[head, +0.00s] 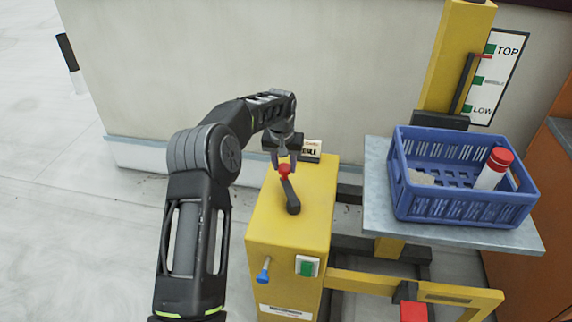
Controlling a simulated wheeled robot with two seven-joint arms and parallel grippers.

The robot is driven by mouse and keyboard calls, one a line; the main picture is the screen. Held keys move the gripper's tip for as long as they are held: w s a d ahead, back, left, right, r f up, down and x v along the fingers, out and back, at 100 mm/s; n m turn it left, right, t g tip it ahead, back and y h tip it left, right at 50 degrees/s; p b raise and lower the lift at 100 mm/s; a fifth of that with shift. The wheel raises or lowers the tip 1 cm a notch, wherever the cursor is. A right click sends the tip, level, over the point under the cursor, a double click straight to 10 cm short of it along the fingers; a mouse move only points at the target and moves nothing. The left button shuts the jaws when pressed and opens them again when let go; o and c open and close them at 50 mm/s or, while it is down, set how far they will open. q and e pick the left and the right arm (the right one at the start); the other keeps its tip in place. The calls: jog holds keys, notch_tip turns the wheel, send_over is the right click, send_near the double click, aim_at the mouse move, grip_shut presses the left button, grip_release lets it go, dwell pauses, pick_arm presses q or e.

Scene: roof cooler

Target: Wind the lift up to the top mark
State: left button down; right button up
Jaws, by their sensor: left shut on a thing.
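My left gripper (284,162) is shut on the red knob (285,171) of the dark crank (292,196), on top of the yellow winch box (290,225). The crank arm points away from me, toward the wall. The lift has a grey platform (385,220) on a yellow mast (453,65). A white scale board (497,75) beside the mast has green marks, with TOP above and LOW below. A red pointer (486,56) is near the TOP mark, slightly below it. My right gripper is not in view.
A blue crate (460,208) on the platform holds a white bottle with a red cap (494,169). A blue-handled lever (263,271) and a green switch (307,267) are on the box front. A small sign (312,148) stands behind it. An orange-brown panel (540,200) is at right.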

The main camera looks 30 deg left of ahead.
pick_arm(q)
jog(key=shift+s+a+r+b, duration=0.15)
jog(key=shift+s+a, duration=0.25)
jog(key=shift+a, duration=0.25)
jog(key=shift+s+a+r+b, duration=0.15)
jog(key=shift+s+a, duration=0.25)
jog(key=shift+a, duration=0.2)
jog(key=shift+s+a+f, duration=0.1)
jog(key=shift+s+a+b, duration=0.3)
jog(key=shift+s+b, duration=0.1)
jog(key=shift+s, duration=0.2)
jog(key=c, duration=1.3)
grip_release()
jog(key=o, duration=0.4)
jog(key=shift+s+f, duration=0.1)
jog(key=shift+c, duration=0.2)
jog(key=shift+d, duration=0.1)
jog(key=shift+d+f, duration=0.1)
jog(key=shift+d, duration=0.2)
